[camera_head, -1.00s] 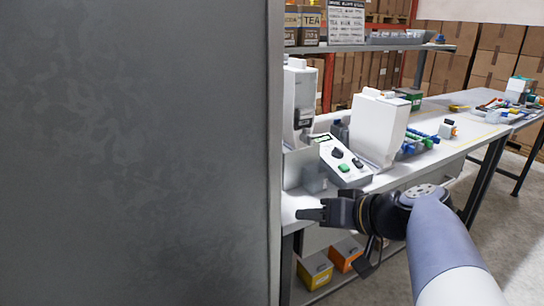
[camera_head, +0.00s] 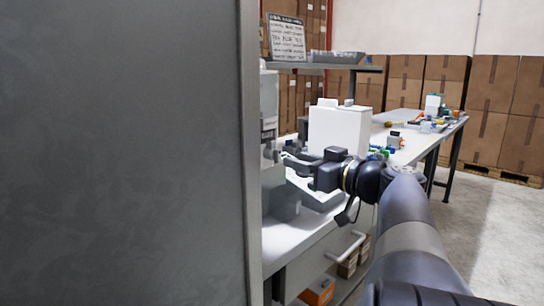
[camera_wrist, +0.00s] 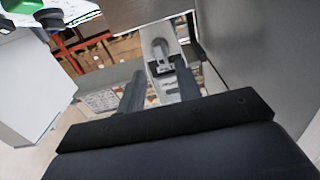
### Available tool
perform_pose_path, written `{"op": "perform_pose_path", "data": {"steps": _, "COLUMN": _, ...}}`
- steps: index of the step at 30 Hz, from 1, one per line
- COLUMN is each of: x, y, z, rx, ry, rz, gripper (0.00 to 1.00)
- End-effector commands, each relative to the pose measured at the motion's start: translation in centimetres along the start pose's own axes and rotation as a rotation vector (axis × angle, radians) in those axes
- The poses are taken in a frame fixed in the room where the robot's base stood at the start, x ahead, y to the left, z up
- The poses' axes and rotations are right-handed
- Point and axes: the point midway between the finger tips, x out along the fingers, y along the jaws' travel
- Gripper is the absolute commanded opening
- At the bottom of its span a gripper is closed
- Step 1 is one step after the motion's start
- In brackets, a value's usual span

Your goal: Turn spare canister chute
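A light grey dispenser (camera_head: 268,98) stands at the left end of the bench, mostly hidden behind a grey panel. In the wrist view a light grey upright part with a small grey spout-like piece (camera_wrist: 163,57) shows ahead, between my fingers as seen; it may be the chute, but I cannot be sure. In the wrist view my gripper (camera_wrist: 160,78) is open, with nothing visibly held. Contact cannot be told.
A large grey panel (camera_head: 120,150) fills the left of the head view, close to the dispenser. A grey box (camera_head: 286,205) and a control unit, partly covered by my arm, sit on the bench (camera_head: 300,237). A shelf (camera_head: 325,67) runs above.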

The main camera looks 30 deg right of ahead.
Motion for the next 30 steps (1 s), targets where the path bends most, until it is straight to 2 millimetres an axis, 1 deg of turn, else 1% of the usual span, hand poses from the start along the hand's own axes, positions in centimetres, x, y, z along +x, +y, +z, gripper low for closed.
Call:
{"op": "perform_pose_path", "data": {"steps": 1, "x": 1.1, "y": -0.1, "z": 0.0, "rx": 0.000, "ry": 0.000, "rz": -0.006, "gripper": 0.33}}
{"op": "perform_pose_path", "data": {"steps": 6, "x": 4.0, "y": -0.1, "z": 0.0, "rx": 0.001, "ry": 0.000, "rz": -0.005, "gripper": 0.33}}
{"op": "perform_pose_path", "data": {"steps": 9, "x": 5.4, "y": -0.1, "z": 0.0, "rx": 0.002, "ry": -0.001, "rz": -0.004, "gripper": 0.33}}
{"op": "perform_pose_path", "data": {"steps": 12, "x": 6.4, "y": -0.1, "z": 0.0, "rx": 0.000, "ry": 0.000, "rz": -0.003, "gripper": 0.33}}
{"op": "perform_pose_path", "data": {"steps": 17, "x": 7.1, "y": 0.0, "z": 0.0, "rx": 0.001, "ry": -0.001, "rz": 0.000, "gripper": 0.33}}
{"op": "perform_pose_path", "data": {"steps": 24, "x": 7.2, "y": 0.0, "z": 0.0, "rx": 0.001, "ry": -0.001, "rz": 0.000, "gripper": 0.33}}
{"op": "perform_pose_path", "data": {"steps": 26, "x": 7.1, "y": 0.0, "z": 0.0, "rx": 0.001, "ry": -0.001, "rz": 0.000, "gripper": 0.29}}
{"op": "perform_pose_path", "data": {"steps": 30, "x": 7.1, "y": -0.1, "z": 0.0, "rx": 0.001, "ry": -0.001, "rz": 0.000, "gripper": 0.17}}
